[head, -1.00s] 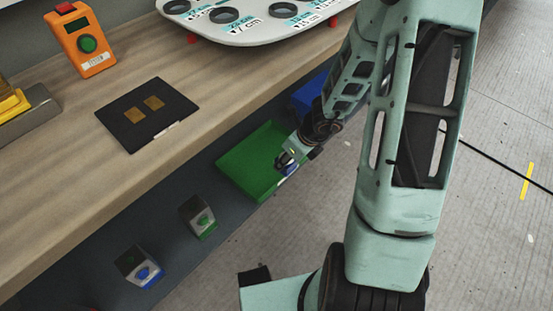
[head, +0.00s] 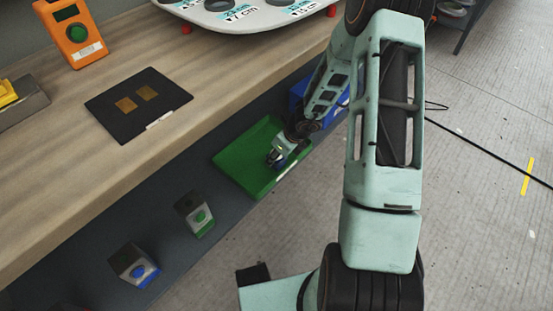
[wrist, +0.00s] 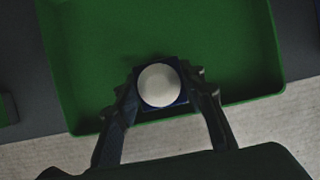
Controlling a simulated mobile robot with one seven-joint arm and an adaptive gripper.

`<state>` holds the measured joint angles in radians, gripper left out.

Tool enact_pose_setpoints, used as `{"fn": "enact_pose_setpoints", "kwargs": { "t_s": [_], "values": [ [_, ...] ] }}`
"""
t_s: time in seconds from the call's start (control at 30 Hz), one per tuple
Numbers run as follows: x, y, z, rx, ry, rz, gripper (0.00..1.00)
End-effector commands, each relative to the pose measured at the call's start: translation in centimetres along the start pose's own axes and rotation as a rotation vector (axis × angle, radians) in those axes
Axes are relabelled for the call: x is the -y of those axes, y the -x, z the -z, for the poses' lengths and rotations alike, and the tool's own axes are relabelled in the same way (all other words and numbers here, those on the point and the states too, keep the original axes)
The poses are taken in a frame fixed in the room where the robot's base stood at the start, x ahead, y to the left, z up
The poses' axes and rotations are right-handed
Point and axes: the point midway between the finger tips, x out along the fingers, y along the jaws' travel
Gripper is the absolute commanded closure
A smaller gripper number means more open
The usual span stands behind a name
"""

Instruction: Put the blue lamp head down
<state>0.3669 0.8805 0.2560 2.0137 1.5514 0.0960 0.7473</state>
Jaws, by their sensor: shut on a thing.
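The blue lamp head shows in the wrist view (wrist: 182,98) as a dark blue square body with a round pale disc facing the camera. My gripper (wrist: 163,92) is shut on it, one finger on each side. In the head view my gripper (head: 276,156) is over the green tray (head: 236,162), towards its front edge; only a little of the blue lamp head shows there. The tray also fills much of the wrist view (wrist: 230,50). I cannot tell whether the lamp head touches the tray floor.
A blue bin (head: 300,92) stands behind the green tray, partly hidden by my arm. The wooden worktop (head: 60,180) overhangs at left.

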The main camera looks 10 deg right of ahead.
Motion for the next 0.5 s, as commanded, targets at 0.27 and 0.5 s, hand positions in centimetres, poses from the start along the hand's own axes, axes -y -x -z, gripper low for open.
{"fn": "enact_pose_setpoints", "kwargs": {
  "t_s": [0.27, 0.5],
  "values": [
    [0.03, -0.14, 0.0, 0.001, 0.0, 0.001, 0.94],
    [0.01, -0.84, 0.29, 0.002, 0.001, 0.0, 0.94]
  ]
}}
